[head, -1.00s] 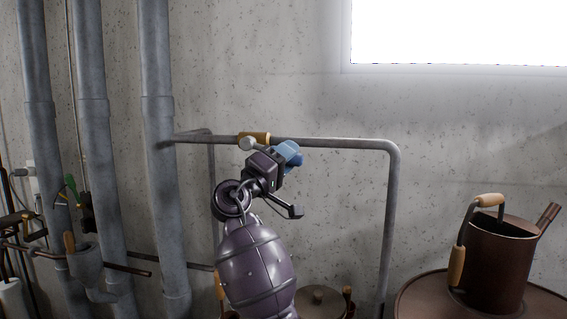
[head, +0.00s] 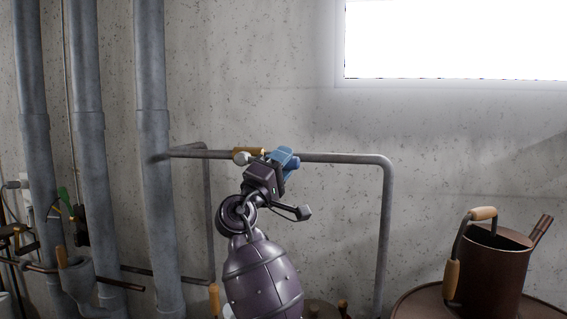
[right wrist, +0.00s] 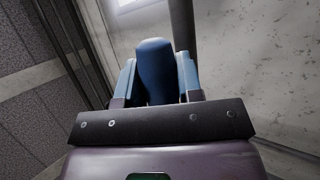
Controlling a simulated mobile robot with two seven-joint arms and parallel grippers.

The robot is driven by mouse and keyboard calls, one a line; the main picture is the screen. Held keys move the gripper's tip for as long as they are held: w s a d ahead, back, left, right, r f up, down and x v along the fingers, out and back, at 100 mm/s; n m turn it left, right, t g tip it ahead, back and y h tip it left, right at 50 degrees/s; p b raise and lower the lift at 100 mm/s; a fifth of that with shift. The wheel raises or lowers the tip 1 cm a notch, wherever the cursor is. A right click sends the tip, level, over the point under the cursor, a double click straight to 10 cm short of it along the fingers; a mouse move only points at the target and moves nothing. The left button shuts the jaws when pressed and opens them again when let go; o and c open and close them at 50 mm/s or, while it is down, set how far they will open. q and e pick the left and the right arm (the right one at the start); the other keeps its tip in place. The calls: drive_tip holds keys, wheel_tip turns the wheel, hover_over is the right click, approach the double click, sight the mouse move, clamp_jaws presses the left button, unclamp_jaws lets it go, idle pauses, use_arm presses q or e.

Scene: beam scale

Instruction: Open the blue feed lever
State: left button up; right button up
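The blue feed lever (right wrist: 156,70) is a dark blue rounded handle. In the right wrist view it stands between the two light blue fingers of my right gripper (right wrist: 158,82), which appear closed against both its sides. In the head view my right gripper (head: 283,157) is in front of the horizontal pipe, just right of a yellow collar. A bit of the dark blue lever (head: 293,163) shows beside the fingers; the rest of it and its pivot are hidden by my gripper. My left gripper is not in view.
A grey horizontal pipe (head: 345,158) bends down at the right, in front of a concrete wall. Thick vertical pipes (head: 153,130) stand at the left. A brown watering can (head: 492,270) with wooden grips stands on a round brown top at lower right.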

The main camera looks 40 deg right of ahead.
drive_tip(key=o, duration=0.4)
drive_tip(key=shift+b+v, duration=1.55)
drive_tip(key=shift+v, duration=3.9)
